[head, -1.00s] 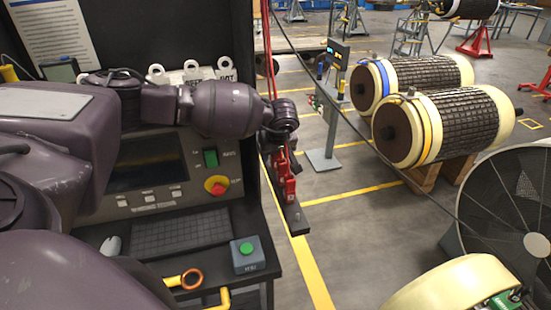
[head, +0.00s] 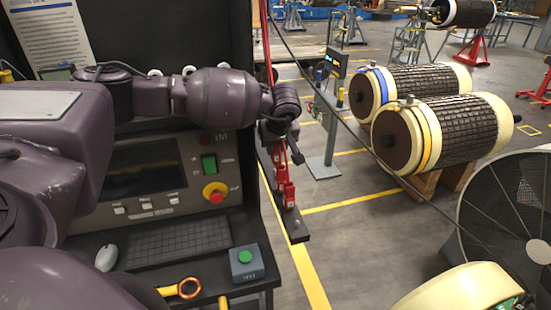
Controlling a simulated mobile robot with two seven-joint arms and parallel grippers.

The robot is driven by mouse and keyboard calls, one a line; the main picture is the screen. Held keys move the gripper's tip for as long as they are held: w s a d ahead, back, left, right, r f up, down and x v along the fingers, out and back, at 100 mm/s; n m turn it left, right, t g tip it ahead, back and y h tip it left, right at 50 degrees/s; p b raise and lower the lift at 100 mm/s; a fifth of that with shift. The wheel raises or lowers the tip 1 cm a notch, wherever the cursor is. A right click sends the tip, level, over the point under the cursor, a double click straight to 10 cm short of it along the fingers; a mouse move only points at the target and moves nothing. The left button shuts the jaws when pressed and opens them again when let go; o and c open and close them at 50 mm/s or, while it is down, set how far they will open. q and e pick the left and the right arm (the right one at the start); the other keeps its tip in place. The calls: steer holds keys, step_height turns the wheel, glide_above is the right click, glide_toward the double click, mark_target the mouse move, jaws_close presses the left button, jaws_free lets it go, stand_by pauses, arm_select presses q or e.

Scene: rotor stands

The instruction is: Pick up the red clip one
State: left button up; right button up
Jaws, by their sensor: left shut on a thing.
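Red clips (head: 286,192) sit on a narrow dark bar (head: 297,228) that sticks out at the right side of the console. My left arm reaches across the front of the console from the left. Its gripper (head: 281,150) points down at the upper end of the red clips and is shut on a red clip there. The fingers partly hide the clip, and I cannot tell whether it is clear of the bar. My right gripper is not in view.
The console (head: 140,175) has a screen, a keyboard and a green button box (head: 246,262). Two dark rotors (head: 455,130) rest on wooden supports at the right. A grey post (head: 325,140) stands behind the bar. The floor between is clear.

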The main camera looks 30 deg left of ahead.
arm_select(q)
steer(key=shift+d+r, duration=0.35)
steer(key=shift+r, duration=0.2)
steer(key=shift+d+r, duration=0.3)
steer(key=shift+r, duration=0.2)
steer(key=w+d+b, duration=0.1)
steer(key=d+b, duration=0.2)
steer(key=d, duration=1.5)
steer(key=shift+w, duration=0.3)
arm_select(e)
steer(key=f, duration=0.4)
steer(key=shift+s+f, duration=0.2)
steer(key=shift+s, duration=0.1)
arm_select(q)
steer(key=shift+d, duration=0.1)
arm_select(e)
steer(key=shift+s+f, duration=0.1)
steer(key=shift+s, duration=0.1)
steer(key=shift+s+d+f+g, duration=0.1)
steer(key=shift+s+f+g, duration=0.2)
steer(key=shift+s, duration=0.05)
arm_select(q)
steer(key=shift+s, duration=0.1)
